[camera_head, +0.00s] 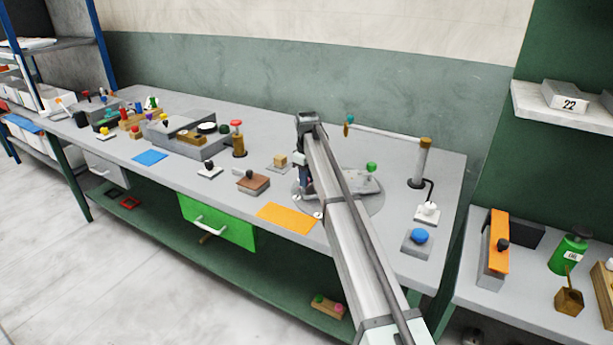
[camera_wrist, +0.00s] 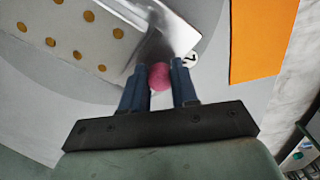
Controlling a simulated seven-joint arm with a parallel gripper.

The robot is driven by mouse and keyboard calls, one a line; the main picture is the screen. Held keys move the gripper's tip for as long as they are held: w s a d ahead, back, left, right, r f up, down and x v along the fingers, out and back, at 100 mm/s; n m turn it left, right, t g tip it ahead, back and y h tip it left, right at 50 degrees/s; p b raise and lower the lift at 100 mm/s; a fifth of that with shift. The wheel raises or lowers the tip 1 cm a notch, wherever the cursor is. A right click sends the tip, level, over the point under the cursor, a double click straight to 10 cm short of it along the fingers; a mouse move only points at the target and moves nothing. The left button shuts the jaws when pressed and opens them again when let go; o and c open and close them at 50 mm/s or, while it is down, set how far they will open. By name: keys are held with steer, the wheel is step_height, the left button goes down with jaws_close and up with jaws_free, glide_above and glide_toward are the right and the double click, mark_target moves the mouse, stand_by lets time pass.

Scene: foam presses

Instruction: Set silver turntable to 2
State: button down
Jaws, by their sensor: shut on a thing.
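The silver turntable (camera_head: 369,203) is a flat grey disc on the bench, with a raised metal piece (camera_head: 352,187) and a green knob (camera_head: 371,168) on it. My gripper (camera_head: 304,188) is low at its left side, partly hidden by my arm. In the wrist view my gripper's blue fingers (camera_wrist: 158,70) are shut on a pinkish-red round knob (camera_wrist: 159,77) at the edge of the shiny metal piece (camera_wrist: 170,35). A white round number label (camera_wrist: 191,58) lies beside the right finger; its digit is hard to read. White labels also show near the disc's front edge in the head view.
An orange mat (camera_head: 288,218) lies just left of the disc. A wooden block with a dark knob (camera_head: 253,182) and a small tan block (camera_head: 281,161) stand further left. A post with a horizontal bar (camera_head: 421,163) and a blue button box (camera_head: 418,240) stand right.

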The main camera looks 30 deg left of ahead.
steer(key=shift+s+d+n, duration=0.45)
steer(key=shift+n, duration=0.15)
stand_by(0.3)
steer(key=c, duration=1.1)
jaws_free()
steer(key=shift+c, duration=0.2)
steer(key=shift+r, duration=0.15)
step_height(320, 180, up, 14)
steer(key=shift+f, duration=0.25)
